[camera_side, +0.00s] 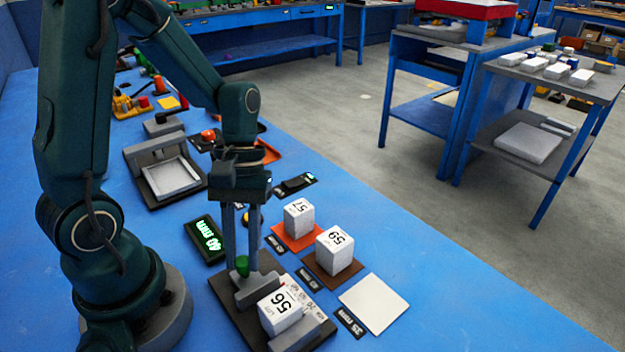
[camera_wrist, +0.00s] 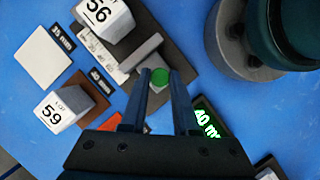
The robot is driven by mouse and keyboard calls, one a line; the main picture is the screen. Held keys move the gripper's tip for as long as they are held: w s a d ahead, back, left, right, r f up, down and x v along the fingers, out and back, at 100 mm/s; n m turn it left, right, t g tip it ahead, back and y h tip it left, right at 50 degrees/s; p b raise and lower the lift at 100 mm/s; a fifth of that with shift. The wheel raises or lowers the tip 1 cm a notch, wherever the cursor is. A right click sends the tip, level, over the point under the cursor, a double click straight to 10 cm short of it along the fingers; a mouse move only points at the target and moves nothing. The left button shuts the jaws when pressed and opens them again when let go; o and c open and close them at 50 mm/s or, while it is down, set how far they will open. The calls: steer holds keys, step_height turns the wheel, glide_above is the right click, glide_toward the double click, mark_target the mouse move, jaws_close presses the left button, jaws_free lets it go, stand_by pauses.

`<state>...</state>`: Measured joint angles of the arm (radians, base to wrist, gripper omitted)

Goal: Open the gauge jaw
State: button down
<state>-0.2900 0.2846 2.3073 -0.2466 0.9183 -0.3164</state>
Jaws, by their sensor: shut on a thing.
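The gauge (camera_side: 225,296) is a dark plate with a grey sliding jaw (camera_side: 257,288), a scale and a fixed grey block (camera_side: 303,335). A green knob (camera_side: 242,265) stands on the jaw; it also shows in the wrist view (camera_wrist: 160,77). A white block marked 56 (camera_side: 281,308) sits between the jaw and the fixed block; in the wrist view (camera_wrist: 103,18) it is cut by the top edge. My gripper (camera_side: 242,258) points down, its fingers on both sides of the knob, shut on it. A display (camera_side: 206,240) beside the gauge shows green digits, apparently 40 mm.
A white block marked 57 (camera_side: 298,218) stands on an orange mat (camera_side: 291,243). Another marked 59 (camera_side: 334,250) stands on a brown mat (camera_side: 330,283). The white mat (camera_side: 374,304) is bare. Small mm labels lie by the mats. A grey tray fixture (camera_side: 172,178) stands behind.

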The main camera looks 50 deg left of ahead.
steer(key=c, duration=0.9)
jaws_free()
steer(key=shift+a, duration=0.2)
steer(key=shift+c, duration=0.2)
steer(key=shift+v, duration=2.55)
steer(key=shift+d, duration=0.1)
step_height(320, 180, up, 7)
steer(key=m+t+y, duration=0.3)
steer(key=m+t, duration=0.6)
glide_above(243, 258)
steer(key=shift+f, duration=0.1)
